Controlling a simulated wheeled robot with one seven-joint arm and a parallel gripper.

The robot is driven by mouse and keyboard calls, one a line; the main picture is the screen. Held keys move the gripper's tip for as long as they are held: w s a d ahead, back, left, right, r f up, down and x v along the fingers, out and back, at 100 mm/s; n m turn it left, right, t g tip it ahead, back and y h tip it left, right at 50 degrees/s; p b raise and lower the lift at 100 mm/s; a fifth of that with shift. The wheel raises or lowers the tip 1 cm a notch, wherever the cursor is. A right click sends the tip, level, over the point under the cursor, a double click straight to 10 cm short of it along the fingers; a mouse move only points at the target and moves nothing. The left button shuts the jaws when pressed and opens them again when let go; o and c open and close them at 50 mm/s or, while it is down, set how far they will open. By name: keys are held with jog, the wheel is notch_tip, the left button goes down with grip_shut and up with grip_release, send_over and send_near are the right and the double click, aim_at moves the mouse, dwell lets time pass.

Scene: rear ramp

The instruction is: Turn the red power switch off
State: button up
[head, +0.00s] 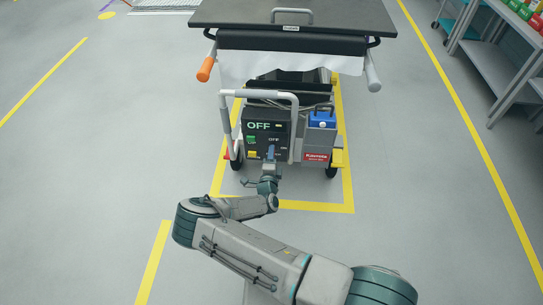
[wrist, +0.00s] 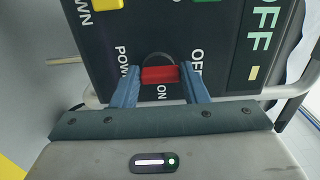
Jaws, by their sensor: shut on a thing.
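The red power switch (wrist: 160,74) is a bar-shaped knob on a dark control panel (wrist: 226,45). In the wrist view, which shows the panel turned sideways, the bar lies level, its right end toward the small OFF label; the ON label is below it. My gripper (wrist: 160,79) is shut on the switch, one blue finger at each end. The panel's display (head: 258,126) reads OFF in large green letters.
Yellow floor lines surround the cart. Metal shelves (head: 505,70) stand far right. The floor on both sides is clear.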

jog(key=shift+d, duration=0.1)
jog(key=o, duration=1)
jog(key=shift+s, duration=0.1)
jog(key=s+p, duration=0.1)
jog(key=s, duration=0.8)
jog(key=s+p, duration=0.1)
jog(key=s, duration=0.3)
jog(key=shift+s+a+p, duration=0.25)
jog(key=shift+s+p, duration=0.1)
